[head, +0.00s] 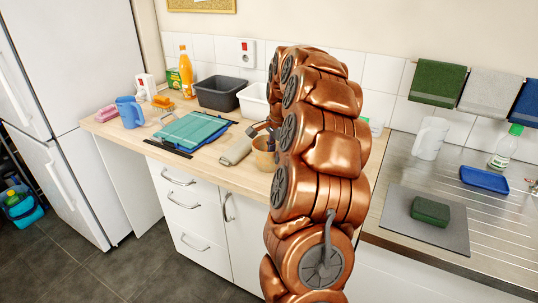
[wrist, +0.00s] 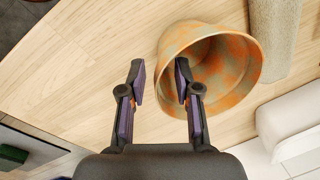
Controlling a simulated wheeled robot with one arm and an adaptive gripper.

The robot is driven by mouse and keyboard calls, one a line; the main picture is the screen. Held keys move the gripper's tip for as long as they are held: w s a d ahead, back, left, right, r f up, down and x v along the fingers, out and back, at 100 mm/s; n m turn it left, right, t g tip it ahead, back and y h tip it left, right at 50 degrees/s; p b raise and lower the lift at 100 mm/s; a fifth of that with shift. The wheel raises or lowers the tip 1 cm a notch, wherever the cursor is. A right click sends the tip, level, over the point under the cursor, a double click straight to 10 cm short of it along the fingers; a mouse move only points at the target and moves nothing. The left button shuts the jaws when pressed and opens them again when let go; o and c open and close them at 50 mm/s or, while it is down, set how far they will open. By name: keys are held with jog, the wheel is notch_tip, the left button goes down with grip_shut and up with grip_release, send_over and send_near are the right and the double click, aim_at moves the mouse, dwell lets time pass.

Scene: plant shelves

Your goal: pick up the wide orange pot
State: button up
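The wide orange pot (wrist: 231,99) has a mottled orange and grey-green surface. In the wrist view it is right of centre, with its round mouth towards the camera. My gripper (wrist: 160,76) is open, with its two fingers apart. The right finger overlaps the pot's left rim and mouth; the left finger is outside the pot, over bare wood. I cannot tell whether the right finger is inside the pot or touching it. In the head view the pot (head: 263,157) stands on the wooden counter, partly hidden behind my arm.
A rolled beige cloth (head: 237,150) lies left of the pot. A teal board (head: 190,130), a dark bin (head: 222,93) and a white bin (head: 253,103) are further left and back. A steel sink counter (head: 385,212) with a green sponge (head: 430,211) is right of my arm.

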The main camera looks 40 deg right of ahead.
aim_at(273, 171)
jog(key=shift+w+d+f+p, duration=0.1)
jog(key=shift+w+f+p, duration=0.05)
jog(key=shift+f, duration=0.65)
jog(key=shift+w+d+f+p, duration=0.1)
jog(key=shift+f+p, duration=0.05)
jog(key=shift+f, duration=0.6)
jog(key=shift+c, duration=0.4)
jog(key=shift+a, duration=0.1)
grip_shut()
